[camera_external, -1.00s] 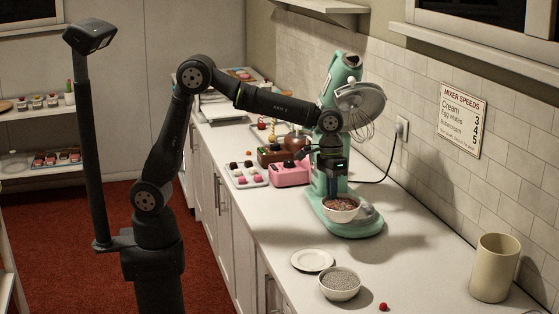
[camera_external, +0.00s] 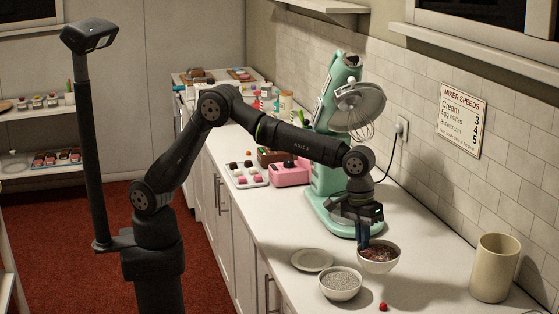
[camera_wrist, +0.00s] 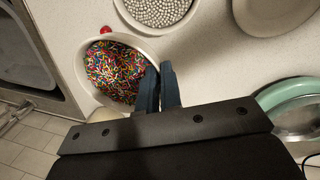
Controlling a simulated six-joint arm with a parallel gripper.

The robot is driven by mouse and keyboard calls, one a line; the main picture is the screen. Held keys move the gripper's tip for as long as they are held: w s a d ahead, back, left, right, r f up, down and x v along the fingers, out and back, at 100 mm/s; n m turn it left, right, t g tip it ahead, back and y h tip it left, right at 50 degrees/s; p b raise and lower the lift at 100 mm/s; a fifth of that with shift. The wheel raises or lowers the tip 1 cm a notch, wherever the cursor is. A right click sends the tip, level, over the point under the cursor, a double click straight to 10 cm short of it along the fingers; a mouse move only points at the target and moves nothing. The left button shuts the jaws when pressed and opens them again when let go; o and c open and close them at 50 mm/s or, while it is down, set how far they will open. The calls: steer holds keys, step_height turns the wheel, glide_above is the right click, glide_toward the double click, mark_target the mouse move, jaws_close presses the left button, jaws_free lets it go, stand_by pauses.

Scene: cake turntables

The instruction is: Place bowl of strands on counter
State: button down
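The bowl of strands (camera_external: 380,268) is white and filled with strands, seen as dark reddish in the external view. In the wrist view its strands (camera_wrist: 115,72) are many-coloured. My gripper (camera_external: 364,240) points down at the bowl's left rim. In the wrist view my gripper's two dark blue fingers (camera_wrist: 159,86) are closed about the bowl's rim. The bowl looks roughly level, in front of the mixer over the white counter (camera_external: 345,248). Whether its base touches the counter I cannot tell.
A bowl of silver pearls (camera_external: 340,284) and an empty plate (camera_external: 312,260) stand to the left. A red berry (camera_external: 383,307) lies near the front. A beige canister (camera_external: 494,268) stands right. The green mixer (camera_external: 328,180) is behind. Counter between bowl and canister is clear.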

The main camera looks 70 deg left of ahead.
mark_target(378, 243)
steer(key=w+f, duration=0.1)
steer(key=w, duration=0.1)
steer(key=w+a+f, duration=0.1)
steer(key=w, duration=0.1)
steer(key=w+a+f, duration=0.1)
steer(key=w, duration=0.1)
steer(key=shift+a+f, duration=0.1)
steer(key=shift+f, duration=2.25)
steer(key=shift+f, duration=0.1)
steer(key=c, duration=1.6)
jaws_free()
steer(key=shift+f, duration=0.1)
steer(key=r, duration=0.4)
steer(key=a+r, duration=0.1)
steer(key=r, duration=0.3)
steer(key=a+r, duration=0.1)
steer(key=r, duration=0.3)
steer(key=shift+s+r, duration=0.1)
steer(key=shift+s, duration=0.25)
